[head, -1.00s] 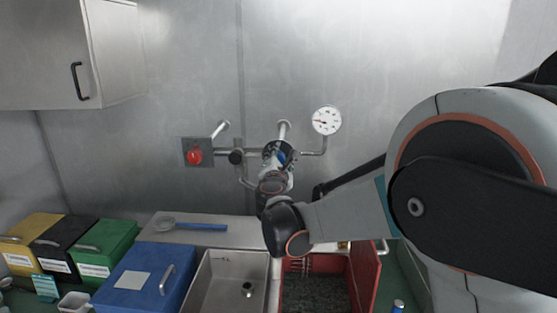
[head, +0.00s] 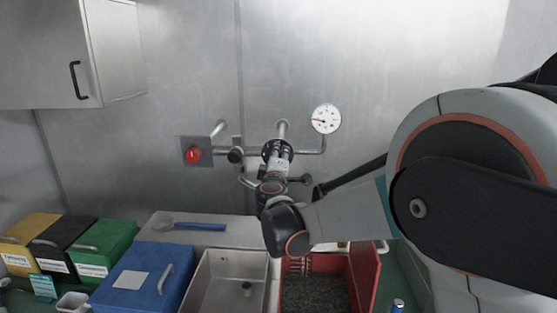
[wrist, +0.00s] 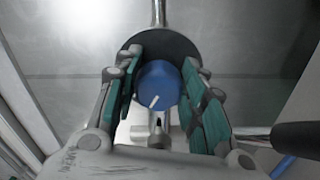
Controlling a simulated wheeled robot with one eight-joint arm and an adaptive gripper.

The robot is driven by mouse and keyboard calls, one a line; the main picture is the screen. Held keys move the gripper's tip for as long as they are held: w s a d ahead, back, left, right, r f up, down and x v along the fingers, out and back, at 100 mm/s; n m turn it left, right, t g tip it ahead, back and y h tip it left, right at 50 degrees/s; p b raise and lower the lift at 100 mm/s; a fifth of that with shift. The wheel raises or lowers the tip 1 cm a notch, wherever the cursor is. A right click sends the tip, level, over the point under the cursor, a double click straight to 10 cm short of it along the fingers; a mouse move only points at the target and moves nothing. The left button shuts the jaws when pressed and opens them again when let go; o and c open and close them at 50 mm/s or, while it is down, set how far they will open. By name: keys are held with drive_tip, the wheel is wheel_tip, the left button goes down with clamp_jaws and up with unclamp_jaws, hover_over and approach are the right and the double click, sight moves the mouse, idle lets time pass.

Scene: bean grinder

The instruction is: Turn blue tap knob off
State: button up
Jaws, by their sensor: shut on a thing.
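The blue tap knob (wrist: 158,86) sits in front of a dark round disc (wrist: 158,45) in the wrist view. A white line on the knob's face points down and slightly left. My gripper (wrist: 160,76) has its green-padded fingers on the left and right of the knob and is shut on it. In the head view my gripper (head: 278,158) is at the pipes on the back wall, and it and the wrist hide the knob.
A red button (head: 193,155) on a grey plate is left of the pipes. A pressure gauge (head: 326,119) is at upper right. Below are a steel sink (head: 226,278), a red crate (head: 364,275) and a blue bin (head: 140,275).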

drive_tip(key=m, duration=0.6)
drive_tip(key=shift+a+f+m, duration=0.1)
drive_tip(key=shift+f+m, duration=0.1)
drive_tip(key=shift+m, duration=0.1)
drive_tip(key=m, duration=0.5)
drive_tip(key=shift+a+f+m, duration=0.1)
drive_tip(key=shift+m, duration=0.2)
drive_tip(key=o, duration=1.1)
drive_tip(key=s, duration=0.7)
drive_tip(key=shift+s+a, duration=0.15)
drive_tip(key=shift+s, duration=0.15)
